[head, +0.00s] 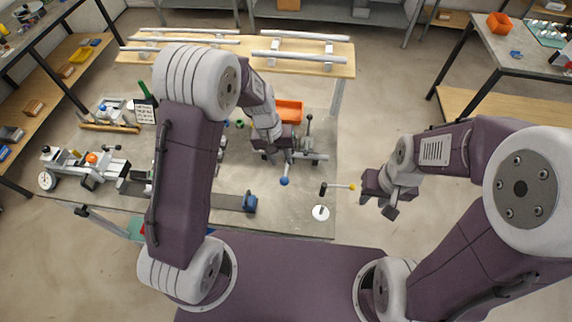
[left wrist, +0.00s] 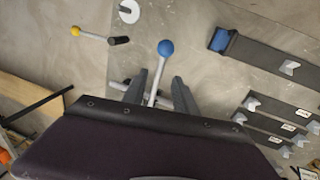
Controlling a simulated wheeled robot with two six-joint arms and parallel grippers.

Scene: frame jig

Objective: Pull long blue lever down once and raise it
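The long blue lever is a thin grey rod ending in a blue ball (head: 284,181). In the left wrist view its blue ball (left wrist: 165,47) shows clear beyond the fingertips, and its rod runs back between the fingers. My left gripper (head: 282,158) is over the lever; in the left wrist view (left wrist: 158,88) its two fingers stand apart on either side of the rod, with gaps visible. The lever's base is hidden behind the gripper. My right gripper (head: 380,198) is away to the right, off the bench, with its fingers apart and nothing between them.
A short lever with a yellow ball (head: 351,187) and a white disc (head: 320,212) are at the bench's right front. A dark bar with a blue end (head: 249,202) lies left of them. An orange bin (head: 290,110) and a toggle clamp (head: 308,140) stand behind my left gripper.

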